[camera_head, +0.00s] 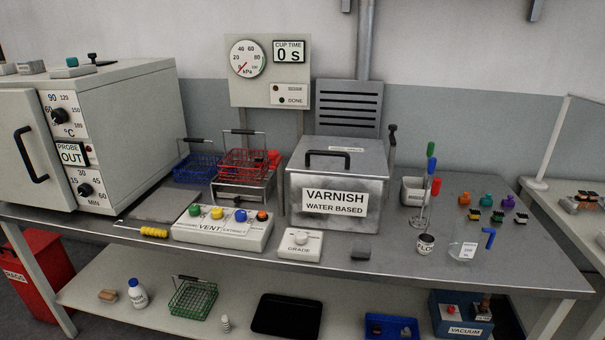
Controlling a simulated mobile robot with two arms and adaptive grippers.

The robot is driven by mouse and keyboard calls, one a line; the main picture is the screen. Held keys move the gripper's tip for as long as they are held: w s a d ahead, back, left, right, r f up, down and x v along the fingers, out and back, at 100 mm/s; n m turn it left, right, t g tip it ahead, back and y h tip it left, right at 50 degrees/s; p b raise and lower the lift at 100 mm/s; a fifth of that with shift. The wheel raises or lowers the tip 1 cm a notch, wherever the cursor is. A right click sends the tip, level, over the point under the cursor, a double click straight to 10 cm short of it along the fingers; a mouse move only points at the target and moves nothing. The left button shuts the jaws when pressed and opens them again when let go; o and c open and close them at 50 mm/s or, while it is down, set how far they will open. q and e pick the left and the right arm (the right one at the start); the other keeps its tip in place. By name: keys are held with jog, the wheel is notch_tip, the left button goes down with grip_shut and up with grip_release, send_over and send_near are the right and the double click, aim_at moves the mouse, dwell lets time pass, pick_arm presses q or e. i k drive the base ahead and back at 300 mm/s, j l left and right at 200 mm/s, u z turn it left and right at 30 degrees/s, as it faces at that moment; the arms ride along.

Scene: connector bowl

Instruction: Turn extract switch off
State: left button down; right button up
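A pale control box (183,233) sits near the front edge of the metal bench, left of the varnish tank. The small label that seems to read EXTRACT lies in front of the blue knob (240,215), to the right of the larger VENT label. I cannot tell from this view whether that switch is on or off. Neither of my grippers is in view.
The varnish tank (309,217) with a closed lid stands right of the box. A GRADE dial box (285,249) lies in front of it. A red basket (236,164) on a stand is behind the control box, and a yellow-handled tool (154,232) lies to its left.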

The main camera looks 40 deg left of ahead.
aim_at(240, 216)
jog(key=u, duration=1.65)
